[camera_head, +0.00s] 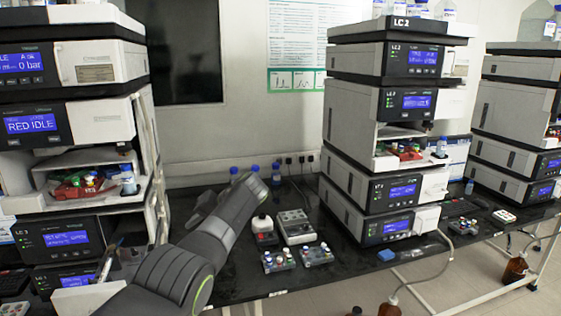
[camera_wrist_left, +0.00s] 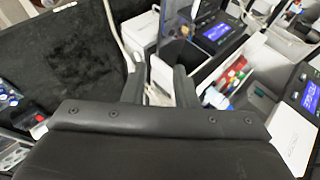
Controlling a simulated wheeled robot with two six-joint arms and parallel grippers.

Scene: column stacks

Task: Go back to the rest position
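My left arm (camera_head: 225,218) reaches up from the bottom of the head view, in front of the black bench. Its gripper fingers cannot be made out there. In the left wrist view my left gripper (camera_wrist_left: 158,78) has its two dark fingers apart, with a clear gap and nothing held between them. Beyond the fingers are a white cable, pale casing and an instrument stack. My right gripper is in neither view.
Instrument stacks stand at left (camera_head: 75,122), centre (camera_head: 350,105) and right (camera_head: 515,105), with vial trays in open bays.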

